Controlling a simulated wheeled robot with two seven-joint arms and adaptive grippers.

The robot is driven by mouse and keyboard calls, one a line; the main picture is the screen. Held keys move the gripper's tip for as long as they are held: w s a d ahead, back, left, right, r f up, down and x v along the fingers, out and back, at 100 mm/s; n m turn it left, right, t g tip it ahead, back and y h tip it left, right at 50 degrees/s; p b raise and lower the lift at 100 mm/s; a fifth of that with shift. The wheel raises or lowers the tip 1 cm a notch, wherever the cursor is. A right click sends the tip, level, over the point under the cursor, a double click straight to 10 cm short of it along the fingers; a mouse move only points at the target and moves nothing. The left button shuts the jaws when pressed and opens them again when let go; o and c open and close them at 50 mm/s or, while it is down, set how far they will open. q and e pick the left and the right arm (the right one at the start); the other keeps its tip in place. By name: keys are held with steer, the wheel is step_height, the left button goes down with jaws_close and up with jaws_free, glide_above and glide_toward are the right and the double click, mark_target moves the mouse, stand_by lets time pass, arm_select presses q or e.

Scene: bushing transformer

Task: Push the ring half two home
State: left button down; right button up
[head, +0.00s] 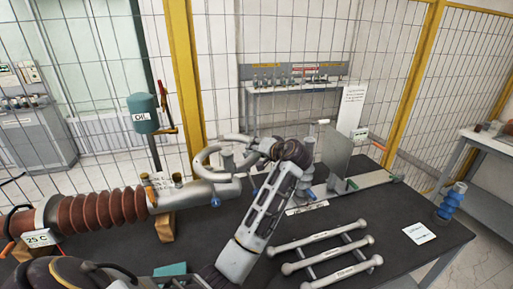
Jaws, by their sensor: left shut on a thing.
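A pale grey curved ring (203,157) stands around the grey metal end of the bushing, near the middle of the head view. I cannot tell where one ring half ends and the other begins. My left gripper (262,147) is at the ring's right side, shut on a ring half (236,138). Its fingers and wrist hide part of the ring and the fitting behind. The bushing (105,208), with brown ribs, lies along the table to the left. Blue knobs (215,202) show below the ring. My right gripper is not in view.
Several pale rods (325,238) lie at the front right of the dark table. A grey upright block (335,150) stands behind my forearm. A wire fence (300,40) closes the back.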

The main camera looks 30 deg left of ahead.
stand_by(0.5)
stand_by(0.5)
arm_select(q)
steer(key=shift+r+p, duration=0.1)
steer(key=shift+p, duration=0.45)
stand_by(0.7)
steer(key=shift+f, duration=0.4)
stand_by(0.4)
steer(key=shift+f+b, duration=0.55)
steer(key=shift+f, duration=0.25)
steer(key=shift+f+b, duration=0.4)
steer(key=shift+f, duration=0.4)
stand_by(0.5)
steer(key=c, duration=1)
jaws_free()
